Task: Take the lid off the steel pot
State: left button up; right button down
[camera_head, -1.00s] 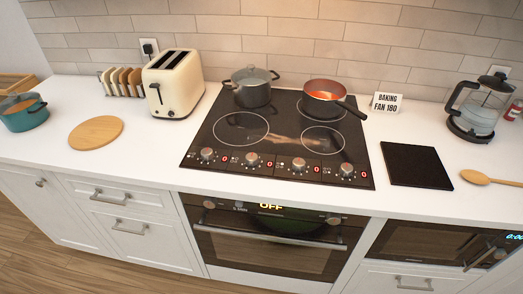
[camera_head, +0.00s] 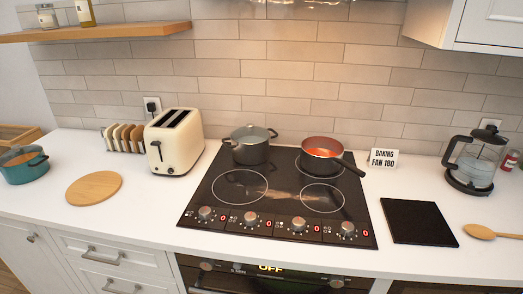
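The steel pot (camera_head: 251,151) is dark grey with two side handles and stands on the back left of the black cooktop. Its lid (camera_head: 250,133) lies on top of it and has a small knob. The lid looks seated, though its edge is too small to judge exactly. Neither of my grippers shows in the head view.
A red-lined pan (camera_head: 321,150) with a dark handle stands right of the pot on the cooktop (camera_head: 280,225). A cream toaster (camera_head: 174,146) is to the left. A teal pot (camera_head: 25,170), round board (camera_head: 94,189) and glass press (camera_head: 478,160) stand farther out.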

aim_at(250, 133)
jog(key=i+j+u, duration=0.3)
jog(key=u, duration=0.15)
jog(key=i+j+u, duration=0.45)
jog(key=k+l, duration=0.05)
